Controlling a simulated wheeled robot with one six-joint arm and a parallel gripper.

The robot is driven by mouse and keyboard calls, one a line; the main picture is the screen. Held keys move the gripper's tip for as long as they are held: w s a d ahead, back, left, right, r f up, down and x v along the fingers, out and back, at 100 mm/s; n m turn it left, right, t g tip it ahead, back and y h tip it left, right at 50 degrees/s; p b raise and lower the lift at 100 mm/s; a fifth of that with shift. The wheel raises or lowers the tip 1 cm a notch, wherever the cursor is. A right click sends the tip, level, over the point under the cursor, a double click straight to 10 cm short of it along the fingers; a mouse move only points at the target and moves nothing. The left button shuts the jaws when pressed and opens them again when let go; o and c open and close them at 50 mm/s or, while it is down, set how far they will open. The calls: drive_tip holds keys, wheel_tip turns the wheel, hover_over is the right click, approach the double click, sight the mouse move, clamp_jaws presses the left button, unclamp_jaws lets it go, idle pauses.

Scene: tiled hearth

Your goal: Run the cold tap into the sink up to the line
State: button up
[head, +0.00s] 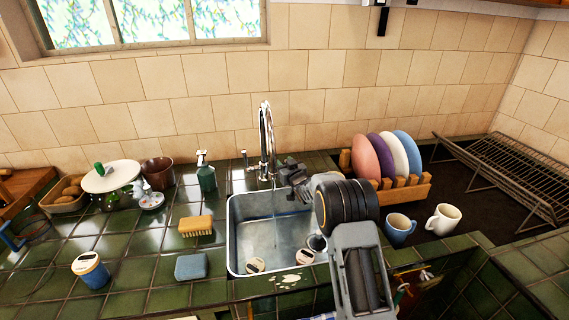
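The chrome tap (266,140) rises behind the steel sink (236,245), its spout curving over the basin. A small lever (245,158) stands to the left of the tap. A faint thin streak below the spout looks like running water. The basin looks grey-blue inside, but I cannot tell the water level or make out a line. My gripper (287,170) is just right of the tap, over the back rim of the sink, and hides the counter there. It is too small and dark to tell whether it is open or touching a handle.
Round pale-topped items (305,257) lie at the sink's front. A yellow brush (195,226), blue sponge (191,267) and green soap bottle (206,175) stand to the left. A plate rack (400,190) and two mugs (443,219) are to the right of my arm.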

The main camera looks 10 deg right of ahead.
drive_tip(key=shift+w+a, duration=0.1)
drive_tip(key=shift+w, duration=0.25)
drive_tip(key=shift+c, duration=0.4)
clamp_jaws()
